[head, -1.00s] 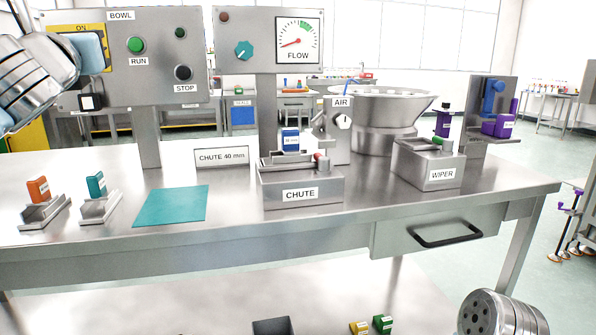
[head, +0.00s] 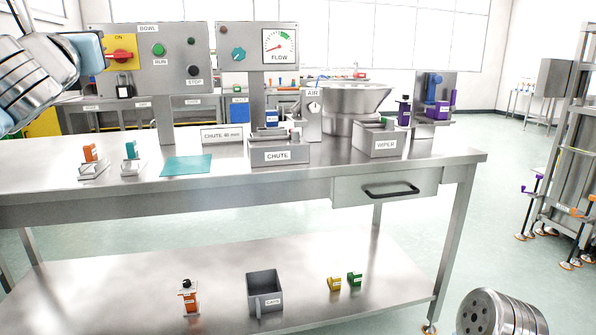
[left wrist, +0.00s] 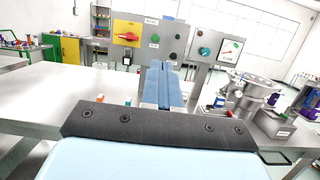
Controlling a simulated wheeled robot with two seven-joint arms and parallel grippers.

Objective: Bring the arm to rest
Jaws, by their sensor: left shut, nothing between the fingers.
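My left arm (head: 45,75) reaches in at the upper left of the head view, raised in front of the bench's left end. In the left wrist view my left gripper (left wrist: 162,72) points forward with its two blue fingers shut together and nothing between them. Beyond the fingers stands the BOWL control panel (head: 145,75), with a red rotary switch (head: 121,57) on a yellow plate and a black padlock (head: 124,85) below it. The fingers look apart from the panel. Part of my right arm (head: 500,312) shows at the lower right of the head view; its gripper is out of view.
The steel bench (head: 240,187) carries the CHUTE block (head: 280,153), WIPER block (head: 378,142), metal bowl (head: 345,100) and a teal mat (head: 188,165). Its lower shelf (head: 120,285) holds a grey bin (head: 264,290) and small parts. A rack (head: 570,180) stands right; the floor between is clear.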

